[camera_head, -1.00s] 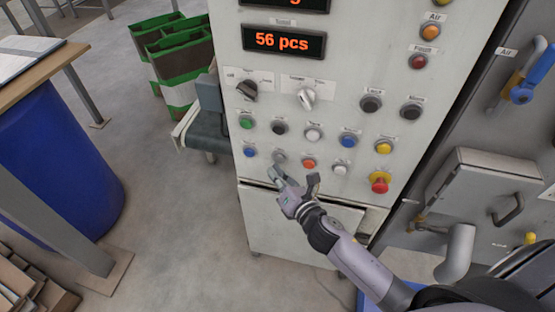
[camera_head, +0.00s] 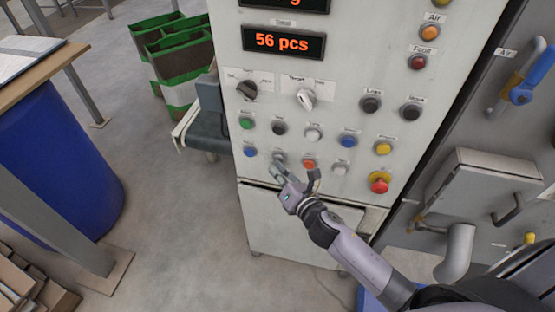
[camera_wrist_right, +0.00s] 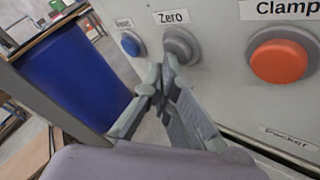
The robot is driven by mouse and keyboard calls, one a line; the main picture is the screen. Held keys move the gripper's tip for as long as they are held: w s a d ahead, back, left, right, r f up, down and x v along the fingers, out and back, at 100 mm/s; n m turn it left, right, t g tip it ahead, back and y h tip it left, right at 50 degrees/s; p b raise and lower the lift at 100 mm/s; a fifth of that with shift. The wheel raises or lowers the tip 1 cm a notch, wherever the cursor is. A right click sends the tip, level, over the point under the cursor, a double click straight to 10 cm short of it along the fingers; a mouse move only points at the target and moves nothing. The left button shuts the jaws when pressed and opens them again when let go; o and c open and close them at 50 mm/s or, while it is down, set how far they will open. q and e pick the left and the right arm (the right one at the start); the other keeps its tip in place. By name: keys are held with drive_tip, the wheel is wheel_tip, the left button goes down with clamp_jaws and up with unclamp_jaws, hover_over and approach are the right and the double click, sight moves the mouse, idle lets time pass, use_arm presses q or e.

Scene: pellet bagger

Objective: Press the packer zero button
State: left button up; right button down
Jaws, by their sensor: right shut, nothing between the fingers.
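The packer zero button is a round grey button (camera_wrist_right: 181,46) under a "Zero" label in the right wrist view. In the head view it is the grey button (camera_head: 279,158) in the bottom row, between a blue and an orange-red button. My right gripper (camera_wrist_right: 163,75) is shut and empty. Its fingertips are right at the lower left edge of the zero button in the wrist view and cover part of it; I cannot tell whether they touch. In the head view my right gripper (camera_head: 282,174) is just below the button. My left gripper is not in view.
A blue button (camera_wrist_right: 132,44) is to the left and an orange "Clamp" button (camera_wrist_right: 279,61) to the right. The panel also carries knobs, several other buttons and a red emergency stop (camera_head: 379,183). A display (camera_head: 284,42) reads "56 pcs". A blue barrel (camera_head: 55,155) stands at left.

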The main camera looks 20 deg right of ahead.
idle(0.3)
drive_tip(key=shift+s+a, duration=0.4)
drive_tip(key=shift+s, duration=0.15)
drive_tip(key=s+a, duration=0.2)
drive_tip(key=s, duration=0.1)
drive_tip(key=s+a, duration=0.1)
drive_tip(key=s, duration=0.1)
drive_tip(key=shift+a+b, duration=0.15)
drive_tip(key=shift+b, duration=0.15)
idle(0.8)
